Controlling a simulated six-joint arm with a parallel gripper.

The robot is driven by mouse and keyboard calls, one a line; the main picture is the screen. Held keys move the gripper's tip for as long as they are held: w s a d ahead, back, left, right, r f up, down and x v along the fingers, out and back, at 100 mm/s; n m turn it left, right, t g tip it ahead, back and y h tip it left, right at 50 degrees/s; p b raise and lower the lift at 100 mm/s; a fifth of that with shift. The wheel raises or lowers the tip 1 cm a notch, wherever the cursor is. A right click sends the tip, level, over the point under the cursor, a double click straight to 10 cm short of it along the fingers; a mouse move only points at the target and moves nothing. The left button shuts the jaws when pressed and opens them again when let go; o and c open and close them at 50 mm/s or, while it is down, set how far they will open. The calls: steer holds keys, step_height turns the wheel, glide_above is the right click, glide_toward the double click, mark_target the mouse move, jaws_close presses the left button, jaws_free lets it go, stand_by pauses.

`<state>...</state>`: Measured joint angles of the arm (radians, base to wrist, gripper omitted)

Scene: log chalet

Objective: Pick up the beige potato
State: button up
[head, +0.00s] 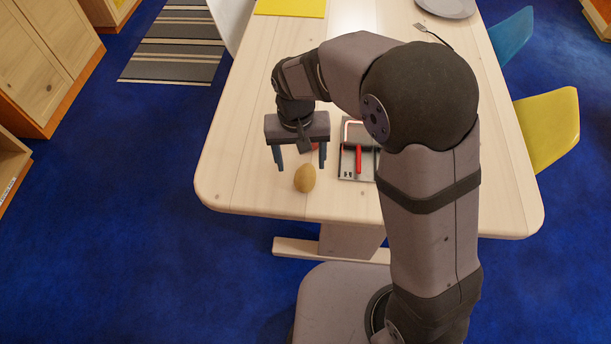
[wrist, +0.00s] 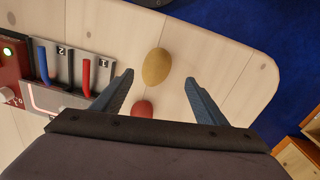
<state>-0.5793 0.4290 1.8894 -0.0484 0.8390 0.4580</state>
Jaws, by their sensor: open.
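The beige potato (head: 305,178) lies on the wooden table (head: 245,170) near its front edge. It also shows in the wrist view (wrist: 157,66), ahead of and between the two fingertips. My gripper (head: 301,168) is open and empty, with its fingers pointing down above the table. In the wrist view my gripper (wrist: 160,77) has one finger on each side, apart from the potato. A red object (wrist: 142,108) lies between the fingers, closer to the palm; only a sliver of it shows in the head view (head: 315,146).
A grey tray with red and white parts (head: 346,170) lies just right of my gripper. In the wrist view a panel (wrist: 72,88) has blue and red handles. A fork (head: 432,33), a grey plate (head: 447,8) and a yellow mat (head: 290,7) are farther back. The table's front-left corner is clear.

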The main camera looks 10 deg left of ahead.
mark_target(304, 174)
steer(key=shift+d+f+p, duration=0.15)
steer(key=shift+f, duration=0.9)
steer(key=shift+d+f+p, duration=0.2)
steer(key=shift+f, duration=0.8)
steer(key=shift+d+f+p, duration=0.15)
steer(key=shift+f, duration=0.9)
steer(key=c, duration=1.1)
